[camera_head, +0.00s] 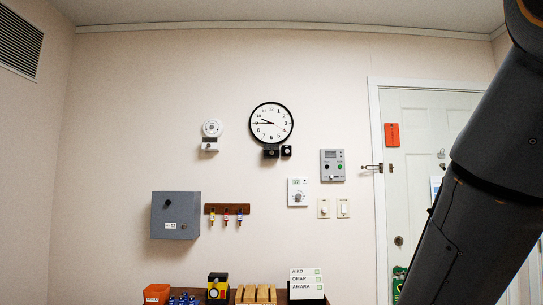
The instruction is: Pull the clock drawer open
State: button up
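A round wall clock (271,123) with a white face and black rim hangs on the pale wall, near the middle of the head view. Two small black parts sit just under its lower rim: a wider one (271,153) and a smaller one (286,151). I cannot tell whether either is the clock drawer or its handle, and no open drawer shows. My dark arm crosses the right side of the view, well to the right of the clock. My gripper is outside the picture.
A grey wall box (176,215), a key rack (228,208), a thermostat (297,192) and a control panel (332,165) are on the wall. A shelf below holds an orange bin (157,293) and a name board (306,281). A white door (415,112) stands at right, partly behind my arm.

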aim_at(267, 153)
jog(key=z, duration=0.2)
jog(key=i, duration=2.45)
jog(key=z, duration=0.25)
